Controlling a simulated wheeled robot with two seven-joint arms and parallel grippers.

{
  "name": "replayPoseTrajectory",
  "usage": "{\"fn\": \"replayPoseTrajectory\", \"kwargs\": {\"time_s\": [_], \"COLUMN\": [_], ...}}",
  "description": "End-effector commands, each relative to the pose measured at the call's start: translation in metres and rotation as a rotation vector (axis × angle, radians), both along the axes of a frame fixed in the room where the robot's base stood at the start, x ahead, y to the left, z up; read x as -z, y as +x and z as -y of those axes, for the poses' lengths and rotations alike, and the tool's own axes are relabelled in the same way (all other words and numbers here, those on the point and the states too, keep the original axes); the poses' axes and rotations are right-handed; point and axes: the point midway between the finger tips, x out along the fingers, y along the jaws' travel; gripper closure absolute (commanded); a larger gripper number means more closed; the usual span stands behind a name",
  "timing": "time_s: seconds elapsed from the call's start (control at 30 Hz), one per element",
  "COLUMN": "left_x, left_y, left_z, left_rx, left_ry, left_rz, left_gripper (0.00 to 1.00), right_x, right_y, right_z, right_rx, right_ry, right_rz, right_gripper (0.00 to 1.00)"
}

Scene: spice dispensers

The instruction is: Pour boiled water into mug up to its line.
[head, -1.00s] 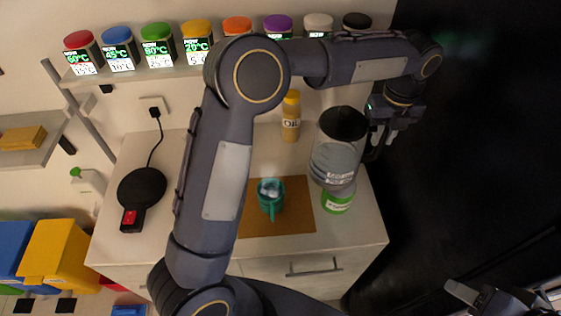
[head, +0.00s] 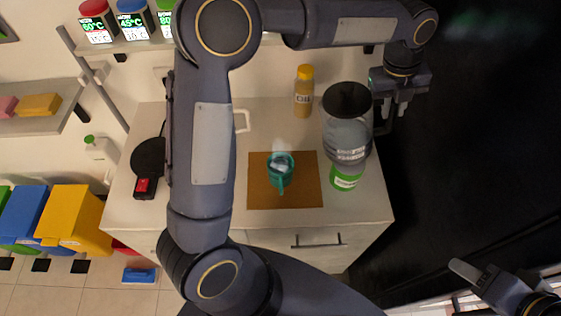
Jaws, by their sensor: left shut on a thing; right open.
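The teal mug (head: 280,171) stands on a brown mat (head: 300,198) on the counter. Something pale shows inside it, with a faint whitish haze above; its fill line cannot be made out. The clear kettle (head: 346,138) with a black lid is to the right of the mug and looks roughly upright. My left gripper (head: 392,108) is at the kettle's right side, shut on its handle, which is mostly hidden. Whether the kettle's base is off the counter cannot be told. My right gripper (head: 490,287) is open and empty at the lower right, away from the counter.
A green-labelled jar (head: 345,179) is close below the kettle in the picture. A yellow-capped oil bottle (head: 304,92) stands behind the mat. The black kettle base (head: 147,158) is at the left, partly behind my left arm. A dark wall borders the counter's right side.

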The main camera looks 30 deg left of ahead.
Motion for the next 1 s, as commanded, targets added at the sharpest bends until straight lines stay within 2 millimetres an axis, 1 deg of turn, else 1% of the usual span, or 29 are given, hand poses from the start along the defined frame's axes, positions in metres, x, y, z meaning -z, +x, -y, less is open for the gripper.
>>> {"fn": "replayPoseTrajectory", "kwargs": {"time_s": [0.03,0.13,0.17,0.2,0.3,0.4,0.57,0.9,1.0], "left_x": [0.000,-0.002,0.004,0.005,0.004,-0.004,-0.011,-0.023,-0.031], "left_y": [-0.001,-0.005,-0.005,-0.006,-0.009,-0.012,-0.018,-0.032,-0.035], "left_z": [-0.004,-0.008,-0.010,-0.011,-0.016,-0.022,-0.031,-0.053,-0.058], "left_rx": [-0.002,-0.002,-0.003,-0.004,-0.003,-0.003,-0.004,-0.004,-0.004], "left_ry": [-0.021,-0.063,-0.078,-0.096,-0.138,-0.181,-0.249,-0.393,-0.436], "left_rz": [0.015,0.042,0.051,0.062,0.089,0.117,0.159,0.249,0.274], "left_gripper": [1.00,1.00,1.00,1.00,1.00,1.00,1.00,1.00,1.00], "right_x": [0.003,0.005,0.018,0.026,0.044,0.055,0.077,0.127,0.136], "right_y": [0.000,0.000,0.000,0.000,0.000,0.000,0.000,0.000,0.000], "right_z": [0.000,0.000,0.000,0.000,0.000,0.000,0.000,0.000,0.000], "right_rx": [0.000,0.000,0.000,0.000,0.000,0.000,0.000,0.000,0.000], "right_ry": [0.000,0.000,0.000,0.000,0.000,0.000,0.000,0.000,0.000], "right_rz": [0.000,0.000,0.001,0.001,-0.001,0.000,0.000,0.000,0.000], "right_gripper": [0.51,0.51,0.51,0.51,0.51,0.51,0.51,0.51,0.51]}}
